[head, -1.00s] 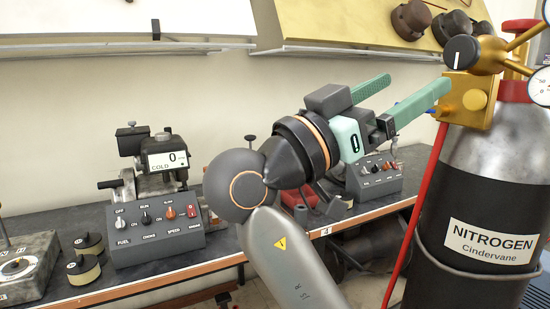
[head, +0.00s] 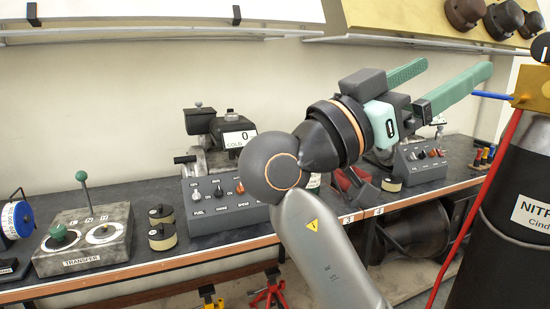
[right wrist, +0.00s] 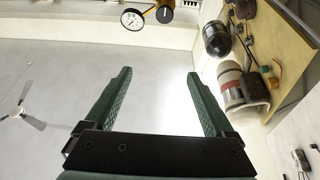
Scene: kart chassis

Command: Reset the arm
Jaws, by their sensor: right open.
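My right gripper (head: 438,88) is raised in front of the bench and points up and to the right in the head view. Its two green fingers are wide apart with nothing between them. In the right wrist view the open fingers (right wrist: 162,88) point up toward the ceiling, with empty space between them. My right arm covers part of the bench in the head view. My left gripper is not in view.
A dark workbench (head: 105,278) runs along the wall with control boxes (head: 235,208) and a TRANSFER lever box (head: 85,240). A nitrogen cylinder (head: 500,250) with a red hose (head: 480,215) stands at right. Shelves (head: 175,35) hang above.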

